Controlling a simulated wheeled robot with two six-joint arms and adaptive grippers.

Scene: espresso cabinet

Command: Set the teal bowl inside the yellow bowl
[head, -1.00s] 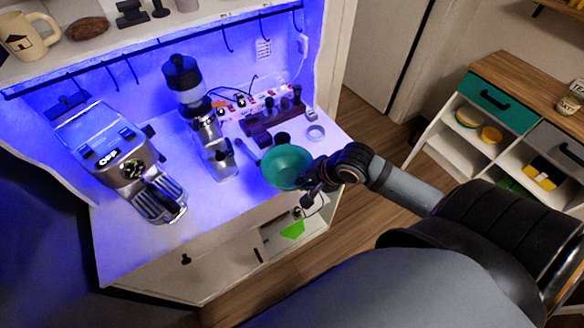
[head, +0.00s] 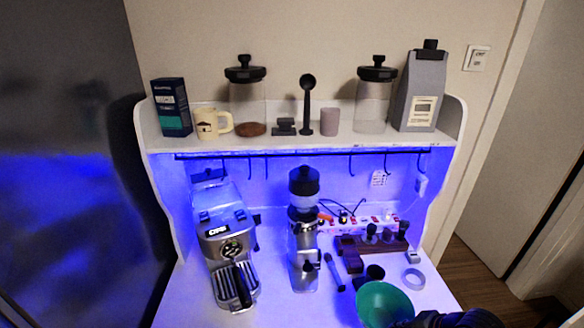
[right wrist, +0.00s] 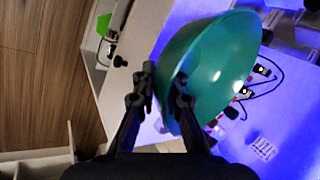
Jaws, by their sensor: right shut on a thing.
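The teal bowl (head: 383,303) is at the bottom right of the head view, in front of the blue-lit counter. It is large and tilted in the right wrist view (right wrist: 215,65). My right gripper (right wrist: 163,90) is shut on the bowl's rim, one finger on each side of the wall. In the head view only a dark part of my right gripper (head: 450,318) shows at the bottom edge. The yellow bowl is not in view now. My left gripper is not in view.
On the counter stand an espresso machine (head: 225,245), a grinder (head: 304,235), a dark wooden tamper stand (head: 372,245) and a white ring (head: 413,278). Jars, a mug (head: 212,123) and a bag (head: 421,90) stand on the shelf above. Wood floor lies to the right.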

